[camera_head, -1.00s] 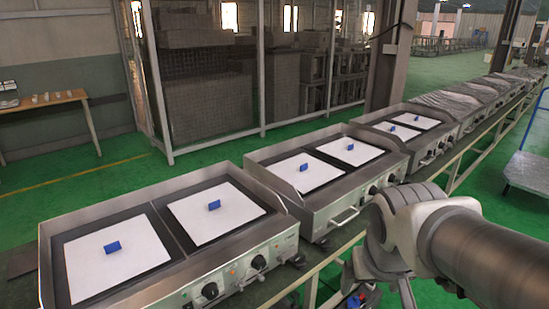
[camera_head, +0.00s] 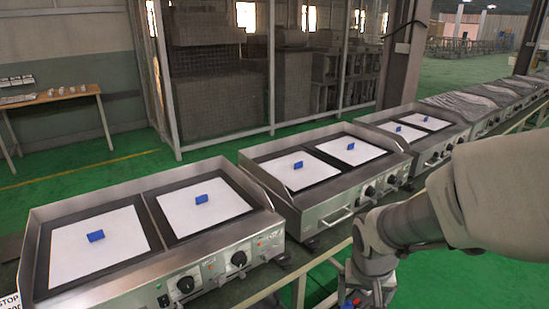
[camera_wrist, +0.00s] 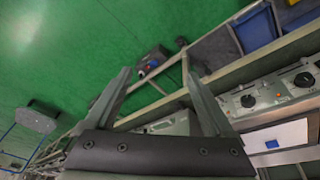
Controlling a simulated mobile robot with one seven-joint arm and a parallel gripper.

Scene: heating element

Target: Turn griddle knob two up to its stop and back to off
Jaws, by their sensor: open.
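The nearest griddle (camera_head: 150,225) has two black knobs on its front panel, a left knob (camera_head: 185,284) and a right knob (camera_head: 239,258). The griddle behind it (camera_head: 325,172) also has two front knobs, one of them at its right side (camera_head: 370,191). I cannot tell which knob is number two. In the wrist view, my gripper (camera_wrist: 158,75) is open and empty, with its fingers apart over the green floor. A griddle panel with one black knob (camera_wrist: 247,101) and another (camera_wrist: 304,80) lies to the right of the fingers, apart from them. The fingertips are not clear in the head view.
More griddles (camera_head: 420,125) stand in a row toward the back right. White sheets with blue blocks (camera_head: 96,236) lie on the plates. Front handles (camera_head: 350,217) stick out. Blue bins (camera_wrist: 255,27) and a rail show in the wrist view. Green floor is open at right.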

